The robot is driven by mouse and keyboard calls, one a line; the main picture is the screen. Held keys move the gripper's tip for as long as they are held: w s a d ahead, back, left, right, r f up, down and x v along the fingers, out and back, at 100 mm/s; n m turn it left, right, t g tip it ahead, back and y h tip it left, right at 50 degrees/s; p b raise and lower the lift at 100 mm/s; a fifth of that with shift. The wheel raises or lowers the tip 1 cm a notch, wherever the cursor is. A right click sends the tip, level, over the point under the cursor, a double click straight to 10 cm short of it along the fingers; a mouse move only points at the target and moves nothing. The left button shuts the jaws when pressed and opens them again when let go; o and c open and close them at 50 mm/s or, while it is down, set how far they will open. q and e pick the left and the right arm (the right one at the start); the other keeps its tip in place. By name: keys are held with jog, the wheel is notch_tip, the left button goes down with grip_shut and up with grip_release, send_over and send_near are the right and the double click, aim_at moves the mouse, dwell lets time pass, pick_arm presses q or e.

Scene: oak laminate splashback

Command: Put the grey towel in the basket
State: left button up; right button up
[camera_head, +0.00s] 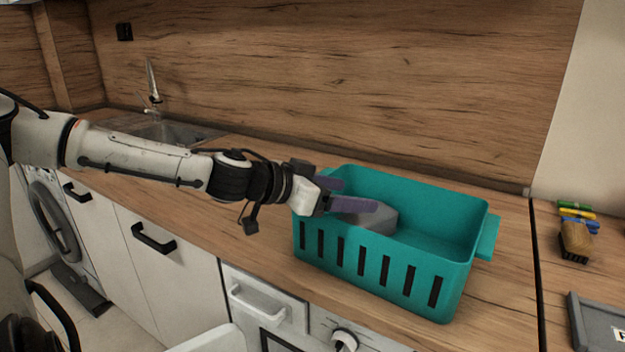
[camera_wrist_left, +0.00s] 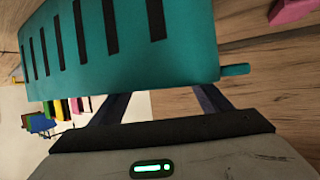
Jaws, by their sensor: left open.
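The teal basket (camera_head: 470,265) stands on the wooden worktop, with dark slots along its front wall. The grey towel (camera_head: 382,222) lies inside it, toward the left end, as a folded block; part of it is hidden behind a finger and the front wall. My left gripper (camera_head: 352,195) reaches over the basket's left end with its purplish fingers apart, close to the towel. I cannot tell whether they touch it. The left wrist view shows the slotted basket wall (camera_wrist_left: 190,50) beyond the fingers; the towel does not show there. My right gripper is not in view.
A brush (camera_head: 576,240) and several coloured items (camera_head: 577,211) lie at the right. A grey tray (camera_head: 580,325) is at the lower right edge. A sink (camera_head: 170,130) with a tap is at the back left. A pink object (camera_wrist_left: 292,9) shows in the left wrist view.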

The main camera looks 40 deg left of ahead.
pick_arm(q)
jog(key=shift+r+p+v, duration=0.25)
jog(key=shift+p+v, duration=0.2)
jog(key=shift+v, duration=1.1)
jog(key=shift+b+v, duration=0.55)
jog(key=shift+v, duration=2.2)
